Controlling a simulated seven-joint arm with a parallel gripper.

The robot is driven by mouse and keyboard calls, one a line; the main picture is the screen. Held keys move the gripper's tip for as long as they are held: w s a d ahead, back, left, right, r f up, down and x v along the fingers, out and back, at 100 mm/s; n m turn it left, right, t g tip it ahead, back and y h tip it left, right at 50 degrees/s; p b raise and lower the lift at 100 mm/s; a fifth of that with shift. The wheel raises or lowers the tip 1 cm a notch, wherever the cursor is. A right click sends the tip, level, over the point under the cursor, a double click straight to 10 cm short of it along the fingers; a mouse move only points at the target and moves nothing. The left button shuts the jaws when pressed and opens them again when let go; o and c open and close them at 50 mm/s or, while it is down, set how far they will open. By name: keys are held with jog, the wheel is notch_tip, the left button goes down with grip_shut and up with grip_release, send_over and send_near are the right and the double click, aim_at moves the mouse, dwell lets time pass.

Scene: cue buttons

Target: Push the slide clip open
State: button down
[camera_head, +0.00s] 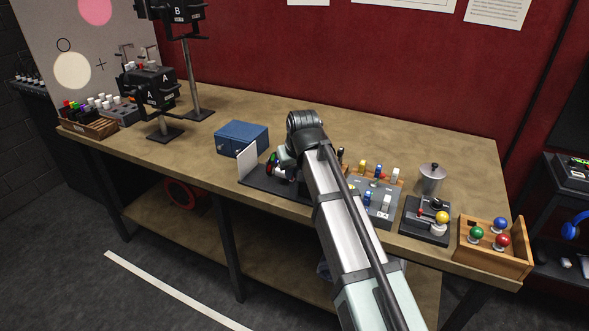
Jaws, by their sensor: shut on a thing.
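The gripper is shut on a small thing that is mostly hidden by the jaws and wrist. Small coloured parts show beside the fingers. I cannot make out the slide clip for certain, as my arm covers the right part of this device.
A blue box (242,138) stands behind the device. To the right are a grey board with knobs (377,204), a metal pot (431,179), a black joystick box (425,221) and a wooden tray (493,254) with coloured balls. The bench (190,141) is clear left of the blue box.

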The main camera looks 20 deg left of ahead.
jog(key=shift+s, duration=0.3)
jog(key=c, duration=1.4)
grip_release()
jog(key=shift+r, duration=0.1)
jog(key=v, duration=1.3)
jog(key=shift+s+d+r, duration=0.1)
jog(key=shift+d+r, duration=0.05)
jog(key=shift+r, duration=0.15)
